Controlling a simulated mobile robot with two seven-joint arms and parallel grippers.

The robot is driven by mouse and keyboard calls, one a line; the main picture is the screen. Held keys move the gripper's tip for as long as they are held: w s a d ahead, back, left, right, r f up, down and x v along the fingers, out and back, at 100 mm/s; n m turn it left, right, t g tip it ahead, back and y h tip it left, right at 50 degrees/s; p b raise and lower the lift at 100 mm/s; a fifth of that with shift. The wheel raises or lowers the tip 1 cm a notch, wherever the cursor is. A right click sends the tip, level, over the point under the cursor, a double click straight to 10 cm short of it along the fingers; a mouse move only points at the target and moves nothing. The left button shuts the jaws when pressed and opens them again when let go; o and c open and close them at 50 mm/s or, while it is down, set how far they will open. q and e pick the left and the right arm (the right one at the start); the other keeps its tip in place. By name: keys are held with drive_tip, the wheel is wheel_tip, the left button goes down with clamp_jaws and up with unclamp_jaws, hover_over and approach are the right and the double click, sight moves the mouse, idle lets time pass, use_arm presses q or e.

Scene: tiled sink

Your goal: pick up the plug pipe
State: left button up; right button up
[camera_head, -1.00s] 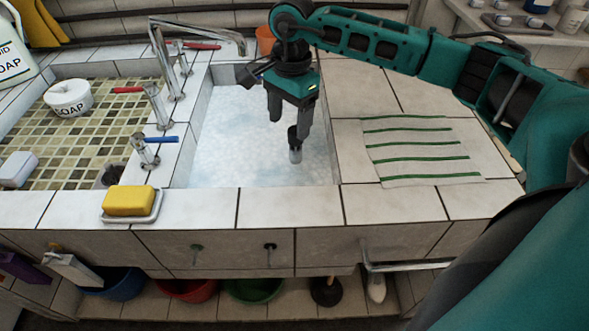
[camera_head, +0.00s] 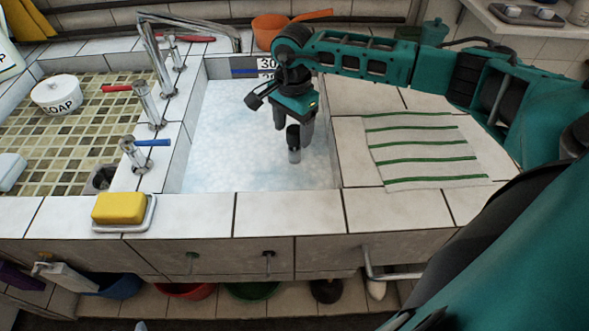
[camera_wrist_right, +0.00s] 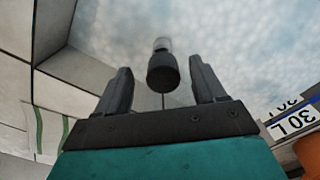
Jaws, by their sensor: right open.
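The plug pipe (camera_head: 294,146) stands upright in the foamy water of the sink, with a black top and a silver-grey lower part. Its lower end is hidden by the foam. My right gripper (camera_head: 295,127) points down just above it, open. In the right wrist view the pipe's black end (camera_wrist_right: 162,73) lies between the two open fingers (camera_wrist_right: 160,78), with a gap on each side. I cannot tell how far the fingertips reach down along it. My left gripper is not in view.
The sink's tiled front rim (camera_head: 290,212) and right wall surround the pipe. A striped cloth (camera_head: 425,150) lies on the right counter. Taps (camera_head: 150,105) stand on the left. A yellow sponge (camera_head: 119,208) sits on the front rim, and an orange pan (camera_head: 271,27) is behind.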

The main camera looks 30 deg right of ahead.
sight(293, 139)
drive_tip(key=f, duration=0.4)
drive_tip(key=shift+w+d+f, duration=0.15)
drive_tip(key=shift+d+f, duration=0.05)
drive_tip(key=shift+c, duration=0.2)
clamp_jaws()
idle(0.4)
